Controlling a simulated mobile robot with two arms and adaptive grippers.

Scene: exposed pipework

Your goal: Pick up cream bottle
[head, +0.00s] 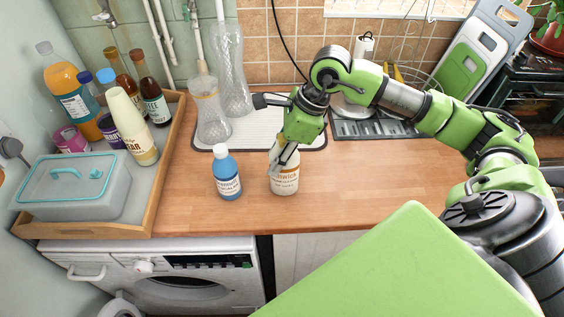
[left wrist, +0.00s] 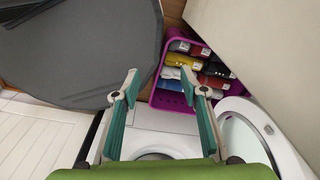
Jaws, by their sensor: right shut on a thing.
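A cream-coloured bottle (head: 286,182) with a brown-lettered label stands upright on the wooden counter in the head view. My right gripper (head: 283,157) reaches down over it from above and is shut on its upper part, which the fingers partly hide. Another cream bottle (head: 133,128) with a yellow-brown label leans among other bottles in the wooden tray at the left. My left gripper (left wrist: 161,88) shows only in the left wrist view; its teal-padded fingers are apart with nothing between them.
A blue bottle (head: 226,175) stands just left of the held bottle. The wooden tray (head: 168,150) holds a teal-handled box (head: 75,187). Clear glass vessels (head: 212,110) stand on a ribbed mat behind. The counter right of the held bottle (head: 370,185) is clear.

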